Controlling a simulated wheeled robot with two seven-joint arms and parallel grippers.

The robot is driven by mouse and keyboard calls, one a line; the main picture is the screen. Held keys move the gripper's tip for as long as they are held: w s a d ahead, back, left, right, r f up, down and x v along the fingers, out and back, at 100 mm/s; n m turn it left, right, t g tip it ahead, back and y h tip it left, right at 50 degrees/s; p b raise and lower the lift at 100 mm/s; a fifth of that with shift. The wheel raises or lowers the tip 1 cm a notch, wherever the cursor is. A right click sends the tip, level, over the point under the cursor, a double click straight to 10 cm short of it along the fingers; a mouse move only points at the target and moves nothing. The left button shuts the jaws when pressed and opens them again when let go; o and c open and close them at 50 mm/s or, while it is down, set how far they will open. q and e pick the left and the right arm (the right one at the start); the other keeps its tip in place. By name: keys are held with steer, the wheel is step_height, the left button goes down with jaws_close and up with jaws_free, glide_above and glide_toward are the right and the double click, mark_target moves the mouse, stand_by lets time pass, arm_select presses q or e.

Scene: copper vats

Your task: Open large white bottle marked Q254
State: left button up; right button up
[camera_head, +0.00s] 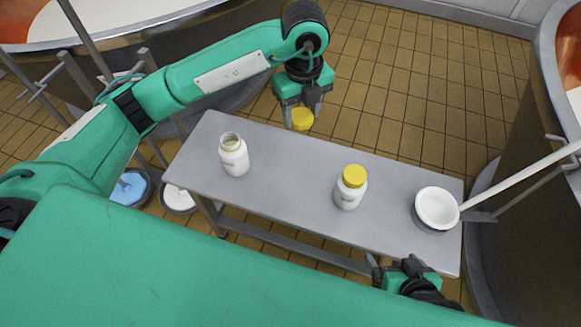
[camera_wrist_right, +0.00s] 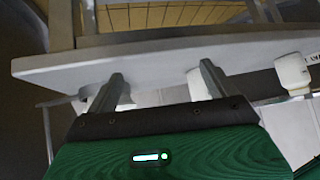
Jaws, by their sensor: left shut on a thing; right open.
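A white bottle (camera_head: 234,157) stands upright and uncapped on the left part of the grey table, its round mouth showing. A second white bottle (camera_head: 349,194) stands upright right of the table's middle with a yellow cap on. My left gripper (camera_head: 302,112) is shut on a yellow cap (camera_head: 302,120), beyond the table's far edge in the picture and apart from both bottles. My right gripper (camera_head: 393,266) is empty near the front edge; its fingers are apart in the wrist view (camera_wrist_right: 164,80).
The grey table (camera_head: 285,190) has free room between the bottles. A white ladle (camera_head: 437,208) rests at its right end, its long handle reaching up right. Large vats stand at both sides. Blue (camera_head: 129,188) and white (camera_head: 178,197) round containers sit on the floor at left.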

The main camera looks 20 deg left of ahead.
arm_select(q)
steer(key=shift+s+a+r, duration=0.15)
steer(key=shift+s+a, duration=0.7)
steer(key=shift+s, duration=0.05)
steer(key=b, duration=0.3)
glide_above(290, 172)
step_height(290, 172, down, 15)
steer(key=shift+s+r, duration=0.1)
steer(key=shift+r, duration=0.05)
arm_select(e)
steer(key=a+t, duration=0.1)
steer(key=w+a+t+y, duration=0.1)
steer(key=a, duration=0.1)
steer(key=a+t+y, duration=0.1)
steer(key=a, duration=0.1)
steer(key=shift+w+a+t, duration=0.25)
steer(key=shift+t, duration=0.15)
arm_select(q)
step_height(290, 172, down, 5)
steer(key=shift+r+b, duration=0.1)
steer(key=shift+b, duration=0.6)
arm_select(e)
steer(key=shift+a+r+t+y, duration=0.4)
steer(key=shift+a+t+y, duration=0.2)
steer(key=shift+t, duration=0.1)
arm_select(q)
steer(key=shift+f, duration=0.2)
arm_select(e)
steer(key=shift+w+r, duration=0.1)
steer(key=shift+r, duration=0.05)
